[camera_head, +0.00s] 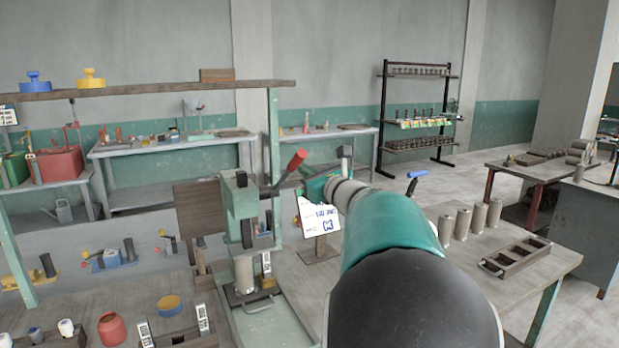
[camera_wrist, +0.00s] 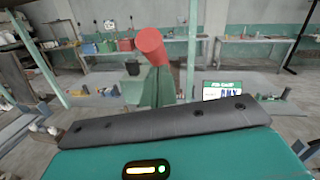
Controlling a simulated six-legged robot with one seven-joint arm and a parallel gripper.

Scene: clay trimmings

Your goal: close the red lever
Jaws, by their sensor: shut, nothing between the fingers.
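The red lever (camera_head: 292,167) has a thick red grip on a dark arm joined to the green press (camera_head: 243,210) in the head view. Its grip tilts up and to the right. In the wrist view the red grip (camera_wrist: 151,46) rises just beyond the dark front edge of my gripper (camera_wrist: 172,121), left of the middle. My gripper is shut and empty. It is close to the lever, to its right in the head view, where my own arm partly hides it. Whether it touches the lever cannot be told.
A metal cylinder (camera_head: 244,274) stands under the press. A white card (camera_head: 318,217) shows beside my arm. Several cylinders (camera_head: 478,219) and a dark tray (camera_head: 518,257) are on the bench at right. A shelf board (camera_head: 150,90) runs across the upper left.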

